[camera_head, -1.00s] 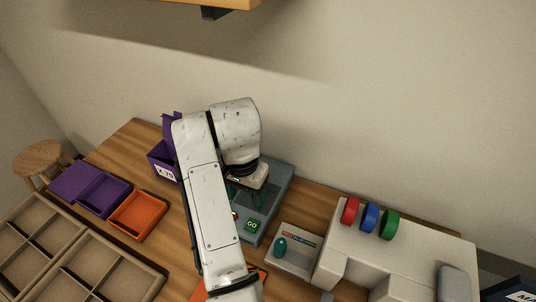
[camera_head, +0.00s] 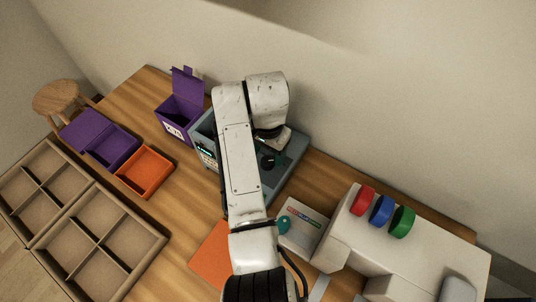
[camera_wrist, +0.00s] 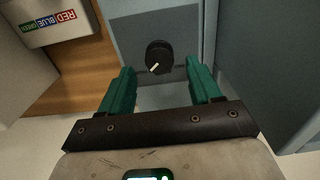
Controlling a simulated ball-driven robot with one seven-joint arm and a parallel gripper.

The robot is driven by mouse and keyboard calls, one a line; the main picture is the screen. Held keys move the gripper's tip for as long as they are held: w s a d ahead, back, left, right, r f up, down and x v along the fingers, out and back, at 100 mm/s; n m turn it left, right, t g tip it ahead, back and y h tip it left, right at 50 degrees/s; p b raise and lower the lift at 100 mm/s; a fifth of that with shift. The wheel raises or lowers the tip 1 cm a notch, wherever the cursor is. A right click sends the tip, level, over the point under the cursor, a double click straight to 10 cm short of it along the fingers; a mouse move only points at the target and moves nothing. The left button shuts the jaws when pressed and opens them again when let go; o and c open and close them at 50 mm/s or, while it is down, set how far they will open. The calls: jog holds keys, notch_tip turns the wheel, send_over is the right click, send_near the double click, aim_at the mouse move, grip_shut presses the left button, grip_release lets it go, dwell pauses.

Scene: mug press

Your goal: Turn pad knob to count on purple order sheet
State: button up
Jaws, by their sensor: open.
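The pad machine (camera_head: 290,168) is a grey-blue box, partly hidden behind my arm in the head view. In the wrist view its grey panel (camera_wrist: 132,28) bears a round black knob (camera_wrist: 158,57) with a white pointer mark towards the lower left. My gripper (camera_wrist: 160,67) is open, its green fingers on either side of the knob's near edge; I cannot tell whether they touch it. An open purple box (camera_head: 181,112) with a white printed label (camera_head: 173,130) stands at the machine's left; the label is too small to read surely. I cannot make out a separate purple order sheet.
A purple tray (camera_head: 128,155), orange tray (camera_head: 145,172) and divided brown tray (camera_head: 122,232) lie left. An orange sheet (camera_head: 209,262) lies beside my arm.

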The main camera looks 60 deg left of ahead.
aim_at(268, 160)
jog(key=shift+f, duration=1.5)
jog(key=c, duration=1)
